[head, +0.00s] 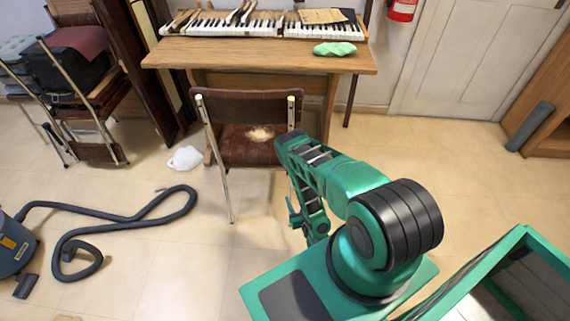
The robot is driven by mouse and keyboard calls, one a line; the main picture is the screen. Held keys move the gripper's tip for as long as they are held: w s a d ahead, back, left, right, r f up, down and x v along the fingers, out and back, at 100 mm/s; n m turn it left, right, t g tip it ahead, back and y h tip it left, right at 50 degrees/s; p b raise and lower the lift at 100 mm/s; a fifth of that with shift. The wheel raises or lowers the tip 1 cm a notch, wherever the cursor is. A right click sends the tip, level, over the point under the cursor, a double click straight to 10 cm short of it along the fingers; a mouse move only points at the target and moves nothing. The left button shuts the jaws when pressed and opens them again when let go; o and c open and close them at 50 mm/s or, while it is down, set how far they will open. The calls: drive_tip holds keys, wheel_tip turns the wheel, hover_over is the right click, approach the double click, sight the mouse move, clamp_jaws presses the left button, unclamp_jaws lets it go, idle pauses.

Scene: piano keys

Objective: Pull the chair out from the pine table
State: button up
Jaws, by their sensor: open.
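The chair (247,106) stands in front of the pine table (250,57), with its brown backrest toward me and its seat on the table side. It has chrome posts and legs, and a pale worn patch shows on the brown seat. My gripper (303,217) is open and low, just right of the chair and nearer to me. It looks apart from the chair and holds nothing that I can see. My green arm hides the chair's right leg and part of the seat's right side.
A white cloth (185,158) lies on the floor left of the chair. A vacuum hose (130,215) curls at left. Stacked chairs (75,95) stand far left. The floor between hose and arm is clear.

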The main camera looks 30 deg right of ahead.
drive_tip(key=s+a, duration=0.1)
drive_tip(key=s, duration=0.6)
drive_tip(key=shift+a, duration=0.35)
idle(0.4)
